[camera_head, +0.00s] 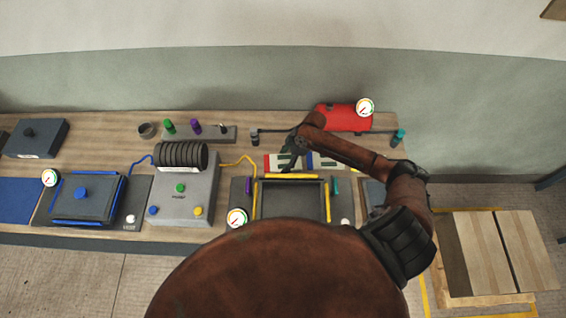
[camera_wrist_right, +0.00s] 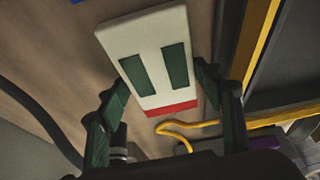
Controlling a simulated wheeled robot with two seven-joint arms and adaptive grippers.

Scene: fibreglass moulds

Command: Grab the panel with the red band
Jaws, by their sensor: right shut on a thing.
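The panel with the red band is white with two dark green rectangles and a red strip along one end. It shows in the right wrist view (camera_wrist_right: 146,33) and on the bench in the head view (camera_head: 271,163). My right gripper (camera_head: 289,160) reaches over it from the right. In the right wrist view its fingers (camera_wrist_right: 163,80) lie along the panel's two long sides, shut on it near the red end. I cannot tell whether the panel is clear of the bench top. My left gripper is out of view.
A similar white panel with a blue band (camera_head: 325,162) lies just right. A yellow-edged mould (camera_head: 292,202) is in front, and a red tank (camera_head: 343,117) stands behind. A grey pump box (camera_head: 183,190) with yellow and blue hoses stands left. Wooden boards (camera_head: 500,250) lie at far right.

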